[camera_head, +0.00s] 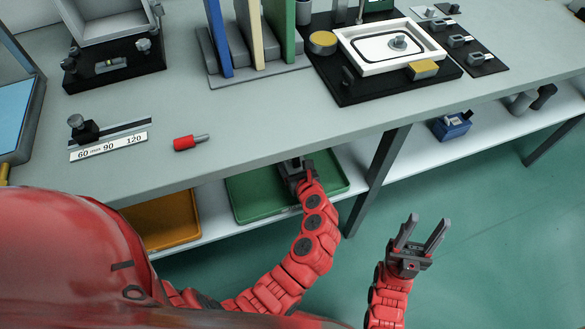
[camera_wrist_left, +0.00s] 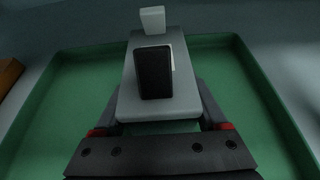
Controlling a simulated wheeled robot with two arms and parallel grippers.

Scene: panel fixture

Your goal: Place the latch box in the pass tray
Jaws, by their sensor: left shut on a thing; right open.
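The latch box (camera_wrist_left: 128,98) looks like a grey block with a black plate on its face and a white tab at its far end. My left gripper (camera_head: 297,172) is shut on it, with a finger on each side in the left wrist view. The gripper and box are over the green tray (camera_head: 244,205), apparently the pass tray, on the shelf under the bench. The tray also fills the left wrist view (camera_wrist_left: 50,100). I cannot tell whether the box touches the tray floor. My right gripper (camera_head: 424,234) is open and empty, out in front of the bench.
An orange tray (camera_head: 165,222) stands left of the green one on the shelf. The bench edge overhangs the trays, and a dark bench leg (camera_head: 376,180) stands just right of them. A blue box (camera_head: 451,126) sits further right on the shelf.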

